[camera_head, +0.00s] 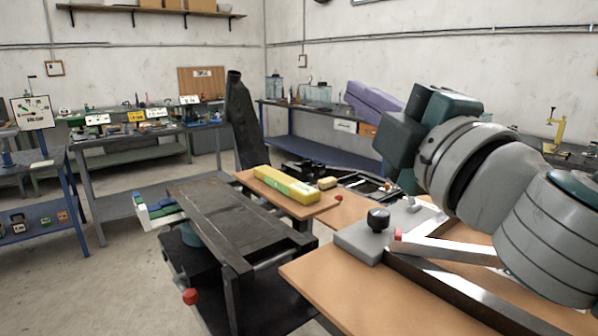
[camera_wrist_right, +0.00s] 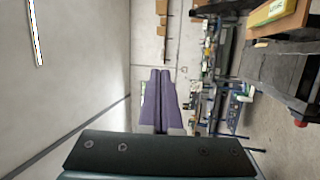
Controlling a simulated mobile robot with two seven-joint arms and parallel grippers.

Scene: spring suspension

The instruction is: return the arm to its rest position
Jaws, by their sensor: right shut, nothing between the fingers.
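My right arm comes in from the right in the head view, raised above the wooden worktop. Its gripper (camera_head: 353,97) has two purple fingers that lie together, with nothing held between them. The fingers point left and away, toward the back wall. In the right wrist view the gripper (camera_wrist_right: 160,74) shows its purple fingers side by side and touching, in front of the wall and well clear of the benches. My left gripper is in neither view.
A wooden worktop (camera_head: 312,282) carries a grey metal fixture with a black knob (camera_head: 378,218). A yellow box (camera_head: 287,184) lies farther back. A dark metal bench (camera_head: 222,215) stands left of it. Cluttered benches line the walls. Open floor (camera_head: 120,275) shows at the left.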

